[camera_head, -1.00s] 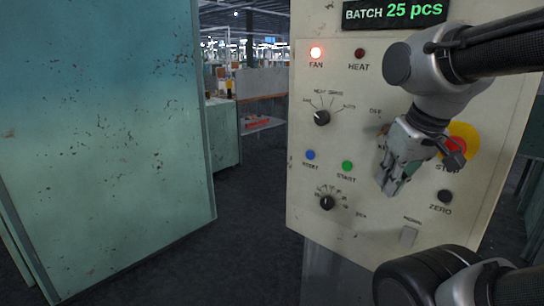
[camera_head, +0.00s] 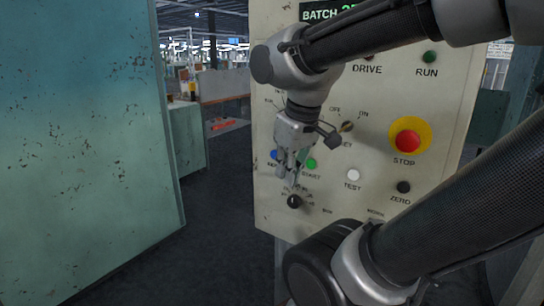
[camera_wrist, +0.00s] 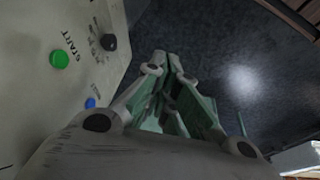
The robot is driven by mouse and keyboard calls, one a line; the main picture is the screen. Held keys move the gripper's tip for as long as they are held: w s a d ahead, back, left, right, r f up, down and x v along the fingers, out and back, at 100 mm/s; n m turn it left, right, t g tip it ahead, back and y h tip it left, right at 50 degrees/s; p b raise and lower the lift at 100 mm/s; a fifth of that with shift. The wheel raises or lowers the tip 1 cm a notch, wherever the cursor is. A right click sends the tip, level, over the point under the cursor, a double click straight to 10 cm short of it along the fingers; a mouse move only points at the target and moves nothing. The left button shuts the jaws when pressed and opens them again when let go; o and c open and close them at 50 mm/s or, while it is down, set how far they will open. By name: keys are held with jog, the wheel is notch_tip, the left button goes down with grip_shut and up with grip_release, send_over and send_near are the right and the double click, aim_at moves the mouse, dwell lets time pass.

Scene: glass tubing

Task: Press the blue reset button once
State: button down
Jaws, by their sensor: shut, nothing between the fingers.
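The blue reset button (camera_head: 274,154) sits on the cream control panel (camera_head: 455,90), left of the green START button (camera_head: 311,164). In the wrist view the blue button (camera_wrist: 90,103) shows below the green button (camera_wrist: 59,60), left of my fingers. My gripper (camera_head: 290,178) is shut and empty in front of the panel, its fingers pointing down, just right of the blue button in the head view. Its fingers (camera_wrist: 166,66) also show in the wrist view, with open space between them and the panel. Part of the RESET label is hidden or too small to read.
Near my gripper are a black rotary knob (camera_head: 294,201) and a white TEST button (camera_head: 353,175). A red stop button on yellow (camera_head: 407,141) and a black ZERO button (camera_head: 403,187) lie to the right. A teal cabinet (camera_head: 85,130) stands left, with open floor between.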

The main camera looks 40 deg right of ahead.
aim_at(275, 155)
jog(key=w+a+f+n+g+h, duration=0.1)
jog(key=w+f+n+g+h, duration=0.1)
jog(key=w+n+h, duration=0.3)
jog(key=w+a+f+n+g+h, duration=0.2)
jog(key=w+n+h, duration=0.3)
jog(key=w+n, duration=0.4)
jog(key=shift+w+f+n+g, duration=0.35)
jog(key=shift+f+n+g, duration=0.15)
jog(key=shift+f+g, duration=0.2)
jog(key=shift+d, duration=0.1)
jog(key=shift+w+d, duration=0.5)
jog(key=shift+d, duration=0.85)
jog(key=shift+w+d, duration=0.5)
jog(key=shift+d, duration=0.85)
jog(key=shift+w+d, duration=0.5)
jog(key=shift+d, duration=0.85)
jog(key=shift+d, duration=0.15)
jog(key=shift+w+d, duration=0.15)
jog(key=shift+d, duration=0.1)
